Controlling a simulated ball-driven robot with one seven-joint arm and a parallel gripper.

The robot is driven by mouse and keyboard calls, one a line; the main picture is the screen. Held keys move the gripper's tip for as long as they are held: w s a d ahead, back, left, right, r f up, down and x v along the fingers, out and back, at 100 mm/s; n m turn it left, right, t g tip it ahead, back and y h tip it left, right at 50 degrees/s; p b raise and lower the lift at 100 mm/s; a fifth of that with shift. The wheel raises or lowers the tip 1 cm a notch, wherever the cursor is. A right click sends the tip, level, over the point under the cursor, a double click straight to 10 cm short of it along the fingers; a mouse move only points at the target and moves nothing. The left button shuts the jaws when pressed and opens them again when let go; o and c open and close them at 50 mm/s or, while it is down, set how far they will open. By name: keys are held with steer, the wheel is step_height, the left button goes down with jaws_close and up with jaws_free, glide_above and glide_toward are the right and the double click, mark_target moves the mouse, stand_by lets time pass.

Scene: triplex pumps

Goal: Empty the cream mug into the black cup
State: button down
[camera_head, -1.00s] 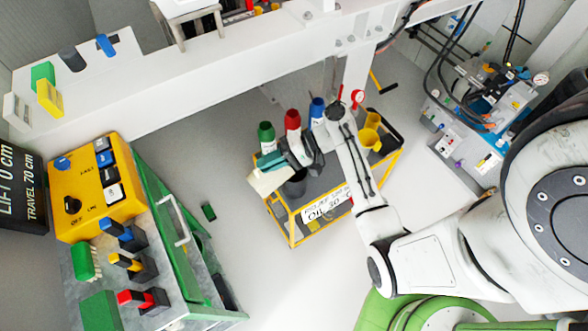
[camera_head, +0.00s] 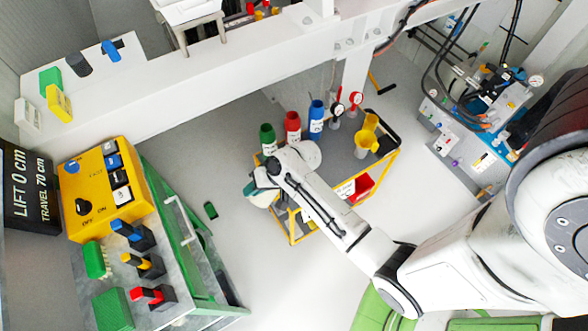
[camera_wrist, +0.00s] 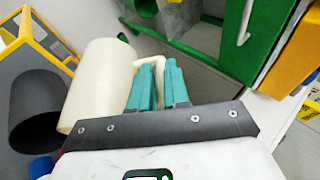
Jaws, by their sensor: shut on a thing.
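The cream mug (camera_wrist: 98,82) is in my gripper (camera_wrist: 158,72), whose teal fingers are shut on its handle in the wrist view. The mug's body lies to the left of the fingers and slants in the picture; its contents are not visible. The black cup (camera_wrist: 37,105) is left of the mug in the wrist view, its dark mouth facing the camera. I cannot tell whether mug and cup touch. In the head view the mug (camera_head: 258,197) shows under my gripper at the cart's left edge, and my arm hides the black cup.
The yellow-framed cart (camera_head: 294,238) carries green (camera_head: 268,137), red (camera_head: 292,127) and blue (camera_head: 316,117) bottles, with yellow containers (camera_head: 366,142) at the right. A red box (camera_head: 361,188) is low on the cart.

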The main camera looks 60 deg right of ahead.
steer(key=w+a+f+n+g+h+b, duration=0.1)
steer(key=w+a+f+g+h+b, duration=0.2)
steer(key=a+f+h+b, duration=0.3)
steer(key=shift+w+a+f+n+h, duration=0.15)
steer(key=shift+a+f+n+h, duration=0.3)
steer(key=shift+f, duration=1.8)
steer(key=shift+a, duration=0.1)
